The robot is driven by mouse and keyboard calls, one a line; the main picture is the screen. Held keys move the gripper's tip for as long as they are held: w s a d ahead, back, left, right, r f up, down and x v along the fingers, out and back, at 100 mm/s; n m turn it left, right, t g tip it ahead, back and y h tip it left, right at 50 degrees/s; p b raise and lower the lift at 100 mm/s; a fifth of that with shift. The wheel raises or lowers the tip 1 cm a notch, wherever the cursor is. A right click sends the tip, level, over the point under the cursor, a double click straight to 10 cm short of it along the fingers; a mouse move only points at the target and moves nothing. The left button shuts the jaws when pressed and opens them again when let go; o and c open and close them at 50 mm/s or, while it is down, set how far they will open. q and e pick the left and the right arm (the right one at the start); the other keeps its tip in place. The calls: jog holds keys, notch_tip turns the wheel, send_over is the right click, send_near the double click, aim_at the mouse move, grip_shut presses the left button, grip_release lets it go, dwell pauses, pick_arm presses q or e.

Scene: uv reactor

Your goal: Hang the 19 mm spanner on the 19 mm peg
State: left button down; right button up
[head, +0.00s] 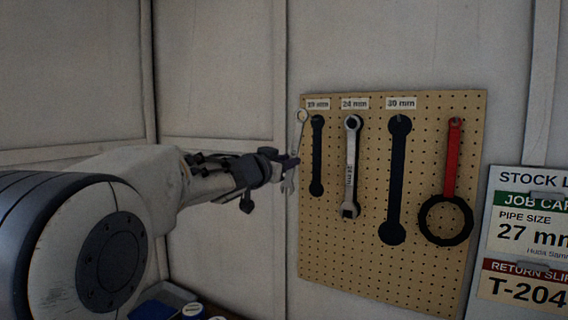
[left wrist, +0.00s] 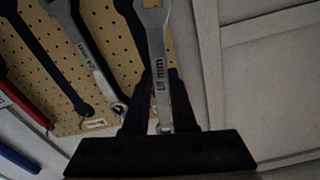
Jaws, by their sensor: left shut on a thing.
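In the left wrist view the spanner (left wrist: 163,75), marked 19 mm, sits between the gripper's dark fingers (left wrist: 163,100). The 19 mm label (head: 318,104) is at the board's top left, above a black spanner outline (head: 317,155) with no tool on it. The 19 mm peg is too small to make out. My right gripper is not in view.
The pegboard (head: 400,270) also holds a silver 24 mm spanner (head: 351,165), a black outline (head: 396,180) under the 30 mm label, and a red-handled tool with a black ring (head: 452,160). A stock board (head: 500,185) stands at right. Containers (head: 170,298) sit low at left.

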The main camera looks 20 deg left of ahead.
pick_arm(q)
jog(key=shift+w+d+f, duration=0.2)
jog(key=shift+w+d, duration=0.05)
jog(key=shift+w, duration=0.9)
jog(key=shift+w+d+f, duration=0.2)
jog(key=shift+w+d, duration=0.05)
jog(key=shift+w, duration=0.95)
jog(key=shift+w+d+f, duration=0.2)
jog(key=shift+w+d, duration=0.05)
jog(key=shift+w, duration=0.9)
jog(key=c, duration=0.6)
grip_release()
jog(key=shift+c, duration=0.2)
